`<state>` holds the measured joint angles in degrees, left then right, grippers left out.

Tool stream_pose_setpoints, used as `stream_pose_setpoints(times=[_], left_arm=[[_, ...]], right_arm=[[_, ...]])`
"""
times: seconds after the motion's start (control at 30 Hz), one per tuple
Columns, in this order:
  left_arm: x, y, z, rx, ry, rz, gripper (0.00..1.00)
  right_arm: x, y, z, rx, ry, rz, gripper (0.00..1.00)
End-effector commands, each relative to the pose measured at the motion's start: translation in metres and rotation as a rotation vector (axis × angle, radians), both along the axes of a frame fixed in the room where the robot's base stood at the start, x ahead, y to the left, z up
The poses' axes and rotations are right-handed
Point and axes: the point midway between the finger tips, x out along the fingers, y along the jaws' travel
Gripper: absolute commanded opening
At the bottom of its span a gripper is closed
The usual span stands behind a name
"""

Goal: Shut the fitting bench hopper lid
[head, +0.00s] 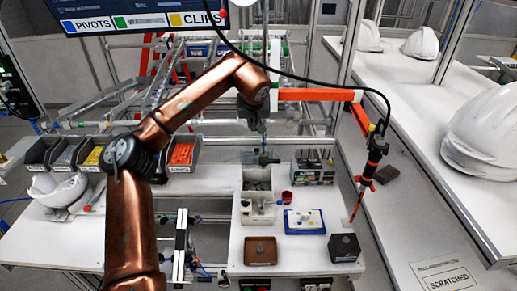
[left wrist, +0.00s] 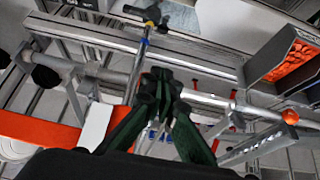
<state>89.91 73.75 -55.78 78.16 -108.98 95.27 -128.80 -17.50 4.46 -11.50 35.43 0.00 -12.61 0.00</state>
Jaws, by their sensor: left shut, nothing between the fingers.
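The light grey hopper (head: 246,208) stands on the white fitting bench, left of the blue-rimmed tray. Its upper section looks open, with dark grey contents showing. A pale upright panel with a small dark part (head: 265,158) stands at its back edge; I cannot tell for sure if this is the raised lid. My left gripper (head: 262,128) hangs from the copper arm above and behind the hopper, apart from it. In the left wrist view its dark green fingers (left wrist: 163,82) meet at the tips, shut and empty. My right gripper is not in view.
A blue-rimmed tray (head: 305,229), a red cup (head: 287,197), a brown tray (head: 260,245) and a dark box (head: 344,247) stand around the hopper. A black and orange hanging tool (head: 376,155) is at the right. Parts bins (head: 181,154) line the left.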

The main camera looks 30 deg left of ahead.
Motion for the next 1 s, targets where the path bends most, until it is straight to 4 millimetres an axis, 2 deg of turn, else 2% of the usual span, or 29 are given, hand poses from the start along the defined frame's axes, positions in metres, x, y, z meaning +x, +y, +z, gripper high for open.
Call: stream_pose_setpoints(times=[0.03, 0.1, 0.33, 0.77, 1.0], left_arm=[[0.0, 0.002, -0.012, 0.001, 0.003, 0.002, 0.0], [-0.001, 0.004, -0.017, 0.001, 0.004, 0.006, 0.0], [0.004, 0.015, -0.032, 0.001, 0.007, 0.015, 0.0], [0.044, 0.039, -0.104, 0.001, 0.007, 0.015, 0.0], [0.018, 0.021, -0.108, 0.002, 0.005, 0.01, 0.0]], right_arm=[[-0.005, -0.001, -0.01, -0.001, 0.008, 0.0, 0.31], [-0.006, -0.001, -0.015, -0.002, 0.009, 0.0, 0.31], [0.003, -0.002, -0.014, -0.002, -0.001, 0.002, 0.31], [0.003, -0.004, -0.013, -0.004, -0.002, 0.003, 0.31], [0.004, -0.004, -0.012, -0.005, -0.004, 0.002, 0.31]])
